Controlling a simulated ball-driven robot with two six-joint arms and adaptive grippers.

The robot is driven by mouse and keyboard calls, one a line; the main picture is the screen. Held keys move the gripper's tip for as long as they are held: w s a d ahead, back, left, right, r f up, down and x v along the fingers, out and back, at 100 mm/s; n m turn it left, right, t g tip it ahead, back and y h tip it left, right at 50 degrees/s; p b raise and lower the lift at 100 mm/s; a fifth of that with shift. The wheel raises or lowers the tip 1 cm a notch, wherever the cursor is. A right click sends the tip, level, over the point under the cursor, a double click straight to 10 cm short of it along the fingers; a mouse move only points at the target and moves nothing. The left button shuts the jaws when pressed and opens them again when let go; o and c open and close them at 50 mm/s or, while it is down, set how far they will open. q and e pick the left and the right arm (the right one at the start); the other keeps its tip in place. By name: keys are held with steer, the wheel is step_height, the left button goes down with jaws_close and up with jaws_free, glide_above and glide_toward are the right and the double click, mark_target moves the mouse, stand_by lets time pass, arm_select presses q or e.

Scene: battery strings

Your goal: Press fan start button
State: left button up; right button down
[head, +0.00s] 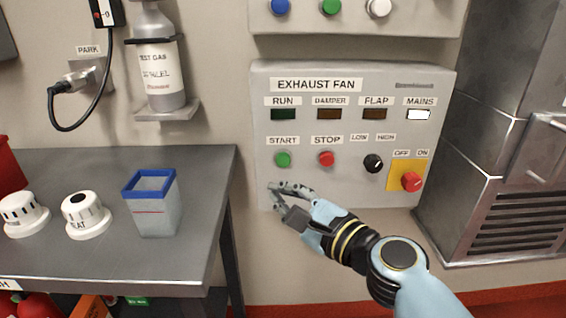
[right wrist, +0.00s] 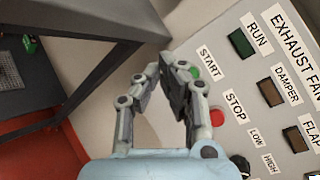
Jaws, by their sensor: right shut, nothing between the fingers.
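The exhaust fan panel (head: 330,190) is a grey box on the wall. Its green START button (head: 283,159) sits at the lower left under its label, with the red STOP button (head: 326,158) to its right. My right gripper (head: 272,188) is shut and empty, a little below the START button in the head view. In the right wrist view the shut fingers (right wrist: 171,65) partly hide the green START button (right wrist: 196,72); contact cannot be told. The RUN lamp (head: 283,114) is dark green; the MAINS lamp (head: 418,115) shows white. My left gripper is not in view.
A black LOW/HIGH knob (head: 373,163) and a red OFF/ON switch (head: 411,181) sit right of STOP. A grey table (head: 200,260) stands at left with a blue-rimmed container (head: 155,210). A metal cabinet (head: 500,120) stands at right. Another panel (head: 420,18) hangs above.

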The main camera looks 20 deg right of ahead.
mark_target(282, 168)
steer(key=shift+w+d+b, duration=0.15)
steer(key=shift+w+d, duration=0.25)
steer(key=shift+w, duration=1)
steer(key=shift+w+d+b, duration=0.2)
steer(key=shift+w+d, duration=0.25)
steer(key=shift+w, duration=1)
steer(key=shift+w+d+b, duration=0.15)
steer(key=shift+w+d, duration=0.25)
steer(key=shift+w, duration=1)
steer(key=shift+w+d, duration=0.1)
steer(key=shift+w, duration=0.3)
steer(key=shift+w+d+b, duration=0.2)
steer(key=shift+w+b, duration=0.1)
steer(key=shift+w, duration=0.35)
steer(key=shift+s+a+p, duration=0.15)
steer(key=shift+s, duration=0.4)
steer(key=shift+s+a+p, duration=0.15)
steer(key=shift+s, duration=0.35)
